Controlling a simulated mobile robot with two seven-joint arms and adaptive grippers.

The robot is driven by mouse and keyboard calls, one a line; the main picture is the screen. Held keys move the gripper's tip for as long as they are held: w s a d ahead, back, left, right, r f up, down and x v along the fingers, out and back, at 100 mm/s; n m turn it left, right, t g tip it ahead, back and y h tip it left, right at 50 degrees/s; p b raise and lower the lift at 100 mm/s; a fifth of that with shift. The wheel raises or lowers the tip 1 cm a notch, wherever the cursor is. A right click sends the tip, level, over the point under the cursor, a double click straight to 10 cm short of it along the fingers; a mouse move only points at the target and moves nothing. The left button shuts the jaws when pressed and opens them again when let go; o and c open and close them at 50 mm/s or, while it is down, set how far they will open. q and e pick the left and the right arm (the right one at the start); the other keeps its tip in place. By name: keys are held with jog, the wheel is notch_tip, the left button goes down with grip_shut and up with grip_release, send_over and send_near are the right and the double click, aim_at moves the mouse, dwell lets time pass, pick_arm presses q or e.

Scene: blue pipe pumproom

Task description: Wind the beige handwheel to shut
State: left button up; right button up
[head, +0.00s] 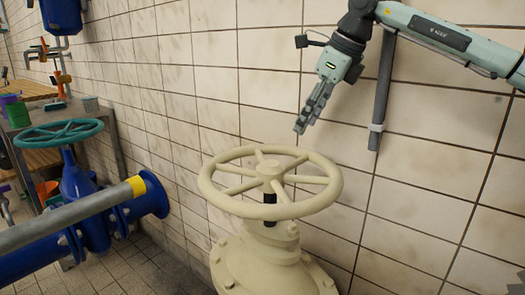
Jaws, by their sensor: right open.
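The beige handwheel (270,183) lies flat on top of a beige valve body (272,262) in the middle of the head view. It has several spokes, a central hub and a dark stem section below. My right gripper (301,128) hangs above the far rim of the handwheel, pointing down and slightly left. It is open and empty, apart from the wheel by a small gap in the picture. How far in depth it is from the rim I cannot tell. My left gripper is not in view.
A teal handwheel (58,133) on a blue valve (92,215) stands at the left. A tiled wall (420,190) rises close behind the beige valve. A bench (45,116) with pots is at far left.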

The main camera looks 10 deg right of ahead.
jog(key=shift+d+r, duration=0.1)
jog(key=shift+r, duration=0.05)
jog(key=x, duration=0.7)
jog(key=shift+f, duration=0.4)
grip_shut()
